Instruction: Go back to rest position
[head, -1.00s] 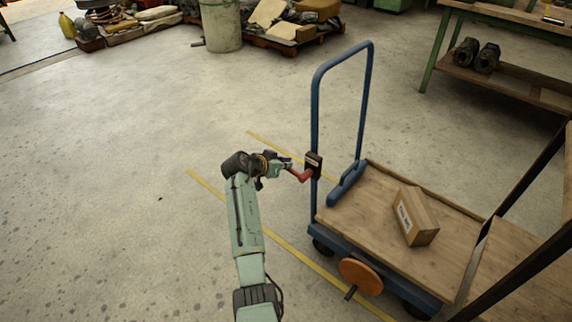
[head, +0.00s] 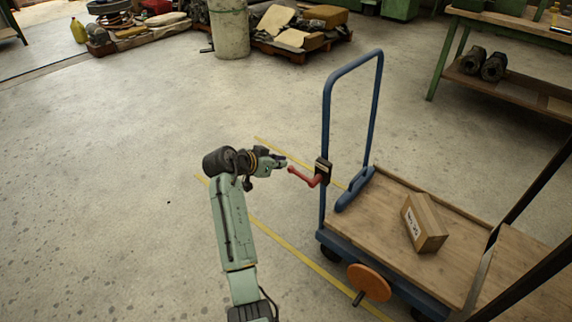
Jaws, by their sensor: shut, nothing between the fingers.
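My arm reaches up from the bottom of the head view, with my gripper (head: 279,162) at its end, pointing right. The gripper is shut and empty. It is just left of a red lever (head: 305,177), with a small gap between them. The lever sits on a black block (head: 323,171) on the upright of the blue cart handle (head: 326,115). The fingers are small in this view.
A blue cart with a wooden deck (head: 385,235) stands on the right, carrying a cardboard box (head: 424,222). An orange wheel (head: 369,282) is on its near side. A green workbench (head: 500,80) is at the upper right. The floor to the left is clear.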

